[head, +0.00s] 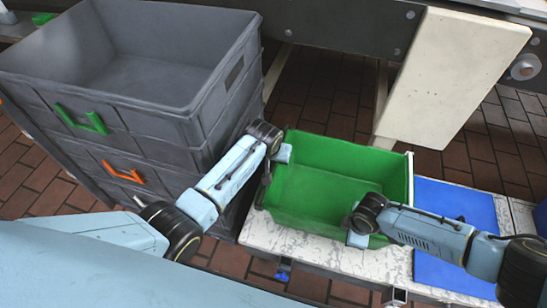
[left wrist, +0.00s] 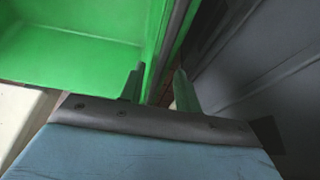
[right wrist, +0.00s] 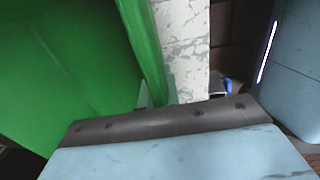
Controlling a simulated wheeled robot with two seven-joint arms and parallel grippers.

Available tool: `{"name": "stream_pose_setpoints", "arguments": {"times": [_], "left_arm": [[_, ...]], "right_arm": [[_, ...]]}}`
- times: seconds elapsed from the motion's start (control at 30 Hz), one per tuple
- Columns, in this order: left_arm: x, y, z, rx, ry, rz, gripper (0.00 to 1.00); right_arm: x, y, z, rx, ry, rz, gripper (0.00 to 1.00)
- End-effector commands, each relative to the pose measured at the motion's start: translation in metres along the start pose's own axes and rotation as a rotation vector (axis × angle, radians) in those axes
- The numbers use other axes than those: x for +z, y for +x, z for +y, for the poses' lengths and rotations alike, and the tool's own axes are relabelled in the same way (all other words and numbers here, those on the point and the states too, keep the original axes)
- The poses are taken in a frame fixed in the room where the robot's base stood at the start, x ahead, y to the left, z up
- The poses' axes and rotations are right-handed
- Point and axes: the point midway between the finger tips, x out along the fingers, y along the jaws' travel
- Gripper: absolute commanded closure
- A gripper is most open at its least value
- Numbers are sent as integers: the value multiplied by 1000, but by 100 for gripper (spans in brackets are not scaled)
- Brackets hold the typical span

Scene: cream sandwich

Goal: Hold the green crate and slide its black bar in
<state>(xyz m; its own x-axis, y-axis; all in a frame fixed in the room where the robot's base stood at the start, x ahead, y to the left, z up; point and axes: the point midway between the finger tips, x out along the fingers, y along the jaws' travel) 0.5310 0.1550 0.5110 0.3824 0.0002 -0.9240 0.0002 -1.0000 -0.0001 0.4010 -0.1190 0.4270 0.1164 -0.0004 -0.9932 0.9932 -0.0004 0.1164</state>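The green crate (head: 335,182) stands open-topped on a worn white surface. My left gripper (head: 275,160) is at its left rim. In the left wrist view its two fingers (left wrist: 158,88) are apart, one inside the crate and one outside. A dark bar (left wrist: 178,35) runs along the rim between them; I see no clear grip on it. My right gripper (head: 358,232) is at the crate's front rim, toward the right. In the right wrist view its fingers (right wrist: 157,94) sit close on both sides of the green wall (right wrist: 143,45). Their tips are partly hidden.
Stacked grey crates (head: 130,80) with green and orange handles stand close to the left of the green crate. A blue panel (head: 455,205) lies to its right. A cream board (head: 450,75) and a dark beam (head: 340,22) are behind.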

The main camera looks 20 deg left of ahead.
Motion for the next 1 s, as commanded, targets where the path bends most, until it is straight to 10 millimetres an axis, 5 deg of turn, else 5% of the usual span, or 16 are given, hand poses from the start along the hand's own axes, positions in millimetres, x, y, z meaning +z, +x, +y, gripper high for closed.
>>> {"name": "stream_pose_setpoints", "arguments": {"times": [0.43, 0.7, 1.0], "left_arm": [[0, 7, 0, 1, 0, 1, 67], [0, 7, 0, 0, 0, 0, 100], [0, 7, 2, 1, 0, 0, 100]], "right_arm": [[1, 0, 0, -1, 0, -1, 100], [1, 0, 0, -1, 0, -1, 100], [1, 0, 0, -1, 0, -1, 100]]}}
